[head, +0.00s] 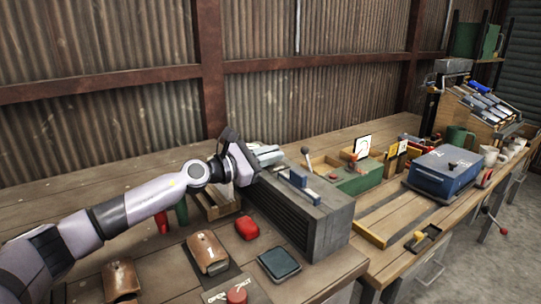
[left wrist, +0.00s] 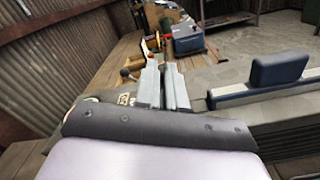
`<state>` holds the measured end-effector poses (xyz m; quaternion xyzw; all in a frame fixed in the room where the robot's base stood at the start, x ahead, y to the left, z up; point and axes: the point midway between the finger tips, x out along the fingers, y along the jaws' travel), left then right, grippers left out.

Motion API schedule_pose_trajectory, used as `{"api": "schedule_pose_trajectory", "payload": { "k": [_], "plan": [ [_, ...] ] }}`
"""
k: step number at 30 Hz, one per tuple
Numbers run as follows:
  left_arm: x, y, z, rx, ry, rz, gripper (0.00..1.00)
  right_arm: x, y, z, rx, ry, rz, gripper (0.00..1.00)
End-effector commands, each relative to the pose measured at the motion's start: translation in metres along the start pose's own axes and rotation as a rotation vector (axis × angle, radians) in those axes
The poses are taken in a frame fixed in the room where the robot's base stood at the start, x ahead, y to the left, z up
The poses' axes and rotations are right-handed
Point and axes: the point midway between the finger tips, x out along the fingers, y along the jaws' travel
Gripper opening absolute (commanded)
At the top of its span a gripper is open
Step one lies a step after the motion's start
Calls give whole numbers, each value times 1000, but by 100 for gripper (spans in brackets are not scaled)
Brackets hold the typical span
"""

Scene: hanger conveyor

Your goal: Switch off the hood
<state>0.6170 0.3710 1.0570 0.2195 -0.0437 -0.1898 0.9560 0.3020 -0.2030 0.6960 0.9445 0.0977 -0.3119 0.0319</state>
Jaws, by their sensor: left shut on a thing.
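A grey metal box with a slatted front, which looks like the hood (head: 318,226), stands on the bench right of centre. On its top are a blue block and a light blue-edged rail; in the left wrist view the blue block (left wrist: 279,69) is large at the right. My left gripper (head: 268,154) is at the back left top edge of the box. In the left wrist view its grey fingers (left wrist: 164,86) are nearly together. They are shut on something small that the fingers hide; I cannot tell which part. My right gripper is in neither view.
A ball-topped lever (head: 306,155) stands behind the box, near my fingers. A blue case (head: 445,170) and a green box (head: 358,178) are to the right. A red object (head: 247,227), a brown pouch (head: 206,252) and a dark pad (head: 279,263) lie in front.

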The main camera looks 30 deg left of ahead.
Motion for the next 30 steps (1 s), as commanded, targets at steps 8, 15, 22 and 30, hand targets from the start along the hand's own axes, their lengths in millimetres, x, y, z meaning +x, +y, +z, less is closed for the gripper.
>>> {"api": "schedule_pose_trajectory", "payload": {
  "k": [8, 15, 22, 30],
  "plan": [
    [0, 0, 0, 1, 1, -1, 35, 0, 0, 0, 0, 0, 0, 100],
    [-4, 0, -2, 1, 1, -1, 35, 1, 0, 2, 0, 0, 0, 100],
    [-30, -2, -5, 4, 5, -1, 35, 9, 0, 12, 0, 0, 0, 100],
    [-60, -1, -5, 1, 4, 0, 35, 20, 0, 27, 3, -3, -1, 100]
  ]
}}
